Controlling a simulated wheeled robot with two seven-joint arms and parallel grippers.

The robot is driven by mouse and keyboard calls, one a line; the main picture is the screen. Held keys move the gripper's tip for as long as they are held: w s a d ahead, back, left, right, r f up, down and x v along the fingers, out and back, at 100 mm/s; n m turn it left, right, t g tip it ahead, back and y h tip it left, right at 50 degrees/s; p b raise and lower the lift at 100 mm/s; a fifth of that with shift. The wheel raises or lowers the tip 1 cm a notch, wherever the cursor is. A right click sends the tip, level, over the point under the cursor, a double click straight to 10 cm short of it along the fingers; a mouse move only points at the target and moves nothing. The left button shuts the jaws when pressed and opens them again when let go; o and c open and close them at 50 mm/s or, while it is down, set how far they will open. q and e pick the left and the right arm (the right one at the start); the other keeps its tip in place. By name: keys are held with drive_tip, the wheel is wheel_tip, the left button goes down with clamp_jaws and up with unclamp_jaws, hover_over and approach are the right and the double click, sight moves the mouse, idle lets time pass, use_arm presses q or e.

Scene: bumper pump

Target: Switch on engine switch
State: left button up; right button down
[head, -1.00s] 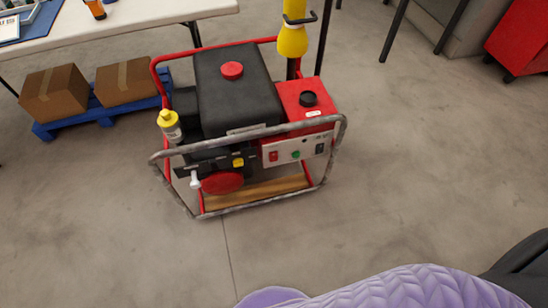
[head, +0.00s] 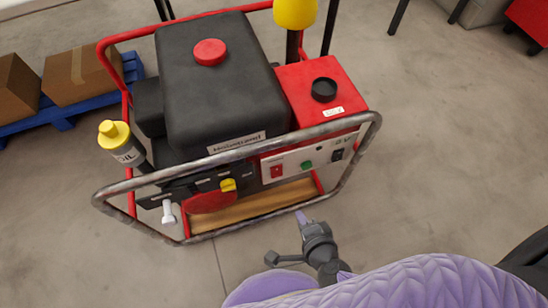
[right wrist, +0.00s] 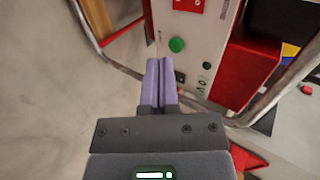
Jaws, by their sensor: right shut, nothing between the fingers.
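A red-framed generator with a black tank (head: 225,85) stands on the floor in the head view. Its white front panel (head: 318,158) carries a red switch (head: 277,171), a green button (head: 307,165) and a black switch (head: 337,155). I cannot read which is labelled engine. In the right wrist view, the red switch (right wrist: 188,4) is at the top edge and the green button (right wrist: 177,44) is below it. My right gripper (head: 301,217) is shut and empty, in front of and below the panel. In the right wrist view, its fingers (right wrist: 159,62) point toward the panel, apart from the green button.
A grey front bar (head: 240,153) crosses before the machine near the panel. A yellow-capped oil bottle (head: 122,144) is at its left. Boxes (head: 80,75) sit on a blue pallet (head: 62,112) at the left. The floor in front is clear.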

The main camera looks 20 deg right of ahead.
drive_tip(key=w, duration=0.1)
drive_tip(key=b, duration=0.6)
approach(277, 176)
wheel_tip(277, 176, down, 4)
drive_tip(key=w, duration=0.1)
use_arm(q)
drive_tip(key=s+x, duration=0.1)
drive_tip(key=x, duration=0.5)
drive_tip(key=shift+g+b, duration=0.4)
drive_tip(key=shift+b, duration=0.05)
use_arm(e)
drive_tip(key=shift+m, duration=0.3)
drive_tip(key=w, duration=0.4)
drive_tip(key=shift+w+f, duration=0.1)
drive_tip(key=shift+w, duration=0.25)
use_arm(q)
drive_tip(key=shift+s+d, duration=0.15)
drive_tip(key=shift+s, duration=0.2)
